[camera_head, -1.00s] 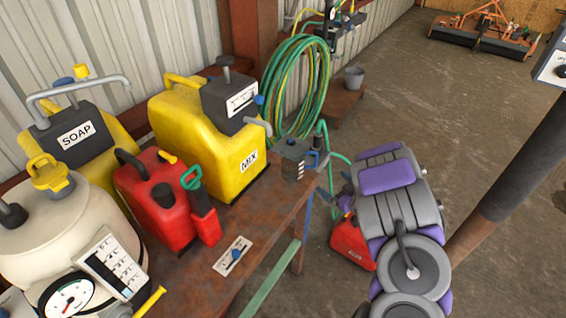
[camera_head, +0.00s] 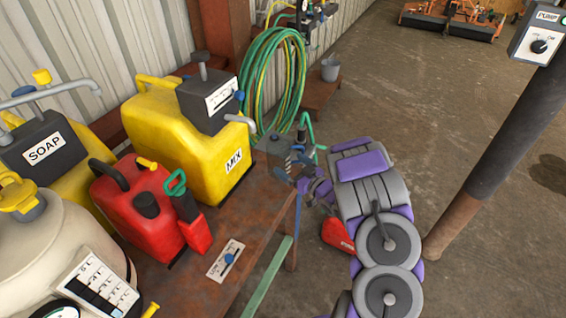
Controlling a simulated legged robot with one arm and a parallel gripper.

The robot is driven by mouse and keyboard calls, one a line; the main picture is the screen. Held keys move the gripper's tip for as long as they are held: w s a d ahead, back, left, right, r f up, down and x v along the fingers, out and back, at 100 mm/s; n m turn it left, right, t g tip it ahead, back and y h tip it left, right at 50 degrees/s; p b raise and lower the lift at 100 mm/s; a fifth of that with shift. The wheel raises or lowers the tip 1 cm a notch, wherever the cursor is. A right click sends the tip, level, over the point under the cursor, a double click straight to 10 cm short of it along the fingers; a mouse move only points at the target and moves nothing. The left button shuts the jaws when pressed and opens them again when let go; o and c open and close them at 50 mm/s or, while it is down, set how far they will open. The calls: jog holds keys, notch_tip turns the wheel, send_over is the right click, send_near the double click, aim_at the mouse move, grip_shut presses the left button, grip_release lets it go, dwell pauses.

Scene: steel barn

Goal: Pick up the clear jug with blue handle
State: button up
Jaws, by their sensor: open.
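The clear jug (camera_head: 268,147) stands upright at the far right corner of the rusty table (camera_head: 215,215). It looks greyish and see-through, with dark marks on its side. Its blue handle is mostly hidden behind my gripper. My gripper (camera_head: 290,170), at the end of the grey and purple arm, is open at the jug's right side, close to the handle. I cannot tell whether the fingers touch it or are around the handle.
A yellow MIX container (camera_head: 180,115) stands just left of the jug. A red can (camera_head: 135,205) and a yellow SOAP container (camera_head: 70,165) stand farther left. A green hose coil (camera_head: 272,80) hangs behind. A red can (camera_head: 337,234) is on the floor below. A post (camera_head: 500,145) rises at right.

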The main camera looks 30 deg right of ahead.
aim_at(286, 159)
jog(key=shift+b+x, duration=0.3)
jog(key=shift+x, duration=0.85)
jog(key=x, duration=0.2)
jog(key=b+x, duration=0.1)
jog(key=x, duration=0.1)
jog(key=shift+r, duration=0.25)
jog(key=shift+c, duration=0.5)
jog(key=c, duration=0.7)
